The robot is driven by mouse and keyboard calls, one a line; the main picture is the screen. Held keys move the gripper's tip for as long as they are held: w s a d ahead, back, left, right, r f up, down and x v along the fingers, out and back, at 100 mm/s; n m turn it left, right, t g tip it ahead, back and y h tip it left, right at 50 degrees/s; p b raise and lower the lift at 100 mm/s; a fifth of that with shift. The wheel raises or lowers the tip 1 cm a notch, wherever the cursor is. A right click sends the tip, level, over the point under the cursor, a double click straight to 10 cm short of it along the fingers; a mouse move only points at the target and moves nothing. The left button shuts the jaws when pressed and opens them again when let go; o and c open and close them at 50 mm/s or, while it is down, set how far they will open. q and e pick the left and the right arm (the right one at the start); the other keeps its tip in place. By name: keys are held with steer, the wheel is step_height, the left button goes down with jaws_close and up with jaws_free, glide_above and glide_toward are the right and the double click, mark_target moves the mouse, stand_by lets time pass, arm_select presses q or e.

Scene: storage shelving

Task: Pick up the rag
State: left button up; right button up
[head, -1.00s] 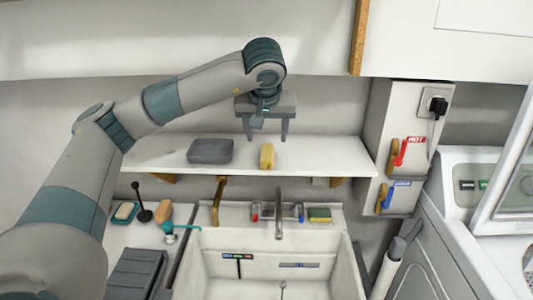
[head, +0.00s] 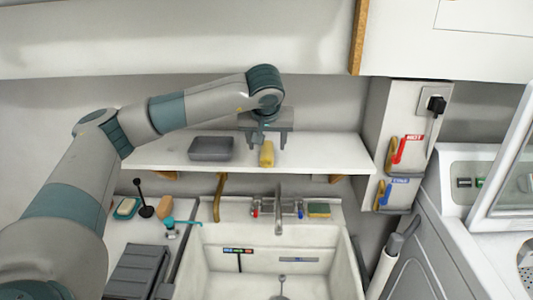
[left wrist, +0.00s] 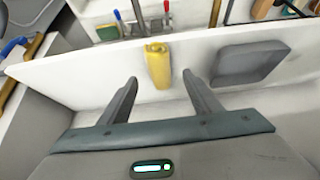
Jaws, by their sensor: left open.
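The rag looks to be the yellow rolled piece (head: 267,155) lying on the white wall shelf (head: 330,153); it also shows in the left wrist view (left wrist: 158,66). My left gripper (head: 266,144) is open and empty, low over the shelf, with its two fingers pointing down. In the left wrist view, the fingers (left wrist: 160,82) are spread to either side of the rag's line. The rag lies just beyond the fingertips there, and I see no contact. My right gripper is in neither view.
A dark grey tray (head: 211,149) lies on the shelf left of the rag. Below are a sink (head: 212,262) with a faucet (head: 279,208), a sponge (head: 319,209) and brushes. A wall box with red and blue levers (head: 405,150) stands right of the shelf.

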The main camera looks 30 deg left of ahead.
mark_target(266, 150)
arm_select(q)
steer(key=p+x, duration=0.2)
steer(key=x, duration=0.1)
steer(key=shift+w+a+f, duration=0.1)
steer(key=shift+a+f, duration=0.1)
steer(key=shift+a, duration=0.05)
steer(key=shift+w+a+f, duration=0.1)
steer(key=shift+w+f, duration=0.15)
steer(key=shift+f, duration=0.25)
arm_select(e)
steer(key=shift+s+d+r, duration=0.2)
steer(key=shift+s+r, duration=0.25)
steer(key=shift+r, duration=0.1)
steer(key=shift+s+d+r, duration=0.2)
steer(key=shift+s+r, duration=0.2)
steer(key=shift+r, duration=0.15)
arm_select(q)
steer(key=c, duration=1.2)
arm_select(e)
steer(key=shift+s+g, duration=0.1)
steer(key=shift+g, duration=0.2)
arm_select(q)
steer(key=shift+c, duration=0.2)
